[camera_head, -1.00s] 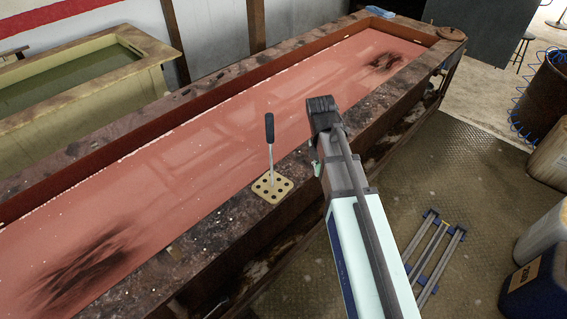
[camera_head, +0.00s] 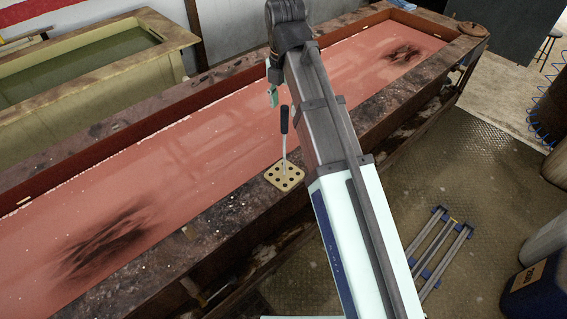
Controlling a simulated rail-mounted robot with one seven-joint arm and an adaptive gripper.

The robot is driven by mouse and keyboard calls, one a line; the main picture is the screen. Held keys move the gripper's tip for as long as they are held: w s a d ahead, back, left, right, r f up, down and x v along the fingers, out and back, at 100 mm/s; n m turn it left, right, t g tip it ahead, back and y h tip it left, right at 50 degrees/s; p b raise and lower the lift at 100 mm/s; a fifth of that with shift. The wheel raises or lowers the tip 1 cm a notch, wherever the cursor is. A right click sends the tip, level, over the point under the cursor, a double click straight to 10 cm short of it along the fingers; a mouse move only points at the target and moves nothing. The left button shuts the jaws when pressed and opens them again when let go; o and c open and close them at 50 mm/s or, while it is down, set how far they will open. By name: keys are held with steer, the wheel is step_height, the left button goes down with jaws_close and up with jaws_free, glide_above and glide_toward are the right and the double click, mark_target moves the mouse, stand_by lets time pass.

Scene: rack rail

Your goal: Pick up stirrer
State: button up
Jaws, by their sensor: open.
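The stirrer (camera_head: 284,120) has a black handle and a thin pale shaft. It stands almost upright in a beige block with holes (camera_head: 285,177), which lies on the near rim of the long trough. My gripper (camera_head: 272,93) shows only as a small teal part below the dark end of my arm. It is open, above and slightly left of the stirrer's handle in the picture, and holds nothing that I can see. The rest of the gripper is hidden behind the arm's end.
The long trough (camera_head: 215,205) with a dirty, dark rim holds a flat red surface with dark stains. A yellowish tank (camera_head: 170,65) stands behind it at the left. A blue and grey frame (camera_head: 440,250) lies on the floor at right. Containers (camera_head: 540,285) stand at the right edge.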

mark_target(285, 120)
steer(key=shift+f+b, duration=0.65)
steer(key=shift+f, duration=0.15)
steer(key=shift+f+p, duration=0.8)
steer(key=shift+f, duration=1.4)
jaws_close()
